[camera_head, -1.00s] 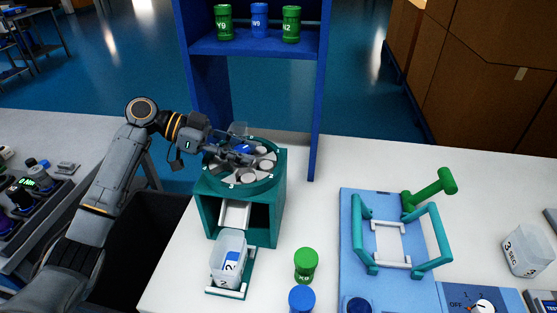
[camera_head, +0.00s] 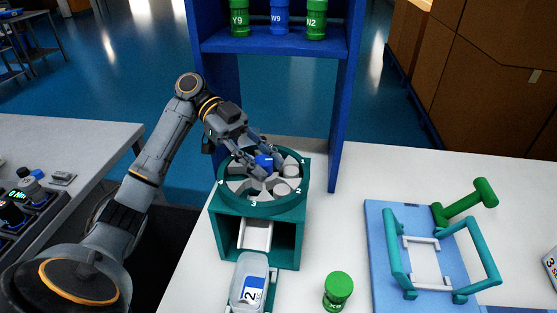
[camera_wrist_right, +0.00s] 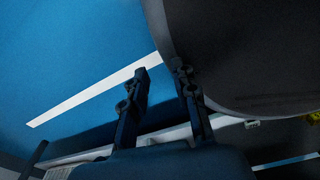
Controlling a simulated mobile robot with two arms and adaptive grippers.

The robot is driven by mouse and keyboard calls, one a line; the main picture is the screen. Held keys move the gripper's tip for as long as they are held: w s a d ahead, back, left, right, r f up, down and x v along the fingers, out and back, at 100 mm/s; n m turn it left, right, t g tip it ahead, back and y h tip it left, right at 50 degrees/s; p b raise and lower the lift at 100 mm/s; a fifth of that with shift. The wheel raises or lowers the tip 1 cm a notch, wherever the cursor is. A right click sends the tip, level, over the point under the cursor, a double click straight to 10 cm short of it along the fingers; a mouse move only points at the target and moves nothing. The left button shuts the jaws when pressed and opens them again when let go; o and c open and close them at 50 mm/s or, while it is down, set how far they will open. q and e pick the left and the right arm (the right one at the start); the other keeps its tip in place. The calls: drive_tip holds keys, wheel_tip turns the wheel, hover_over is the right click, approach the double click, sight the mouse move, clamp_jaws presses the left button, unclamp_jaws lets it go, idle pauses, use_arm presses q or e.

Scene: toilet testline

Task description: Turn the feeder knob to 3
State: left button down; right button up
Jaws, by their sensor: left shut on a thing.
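The teal feeder (camera_head: 257,215) stands at the left of the white table. Its round top has numbers round the rim, with 3 at the front and 2 at the front right. The blue feeder knob (camera_head: 264,161) sits in the middle of the top, among compartments with pale round pieces. My left gripper (camera_head: 263,164) is shut on the knob, its fingers reaching in from the back left. I cannot tell which number the knob points to. My right gripper (camera_wrist_right: 163,75) shows in the right wrist view, open and empty, away from the feeder.
A clear container marked 2 (camera_head: 250,282) stands in front of the feeder's chute. A green-capped bottle (camera_head: 338,289) stands to its right. A blue board (camera_head: 381,237) with teal handles lies further right. A blue shelf frame (camera_head: 344,120) rises behind the feeder.

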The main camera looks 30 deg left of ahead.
sight(263, 160)
drive_tip(key=shift+s, duration=0.2)
use_arm(q)
drive_tip(key=c, duration=0.9)
unclamp_jaws()
drive_tip(key=shift+r, duration=0.25)
wheel_tip(263, 160, up, 10)
drive_tip(key=shift+f, duration=0.25)
use_arm(e)
drive_tip(key=shift+a, duration=0.4)
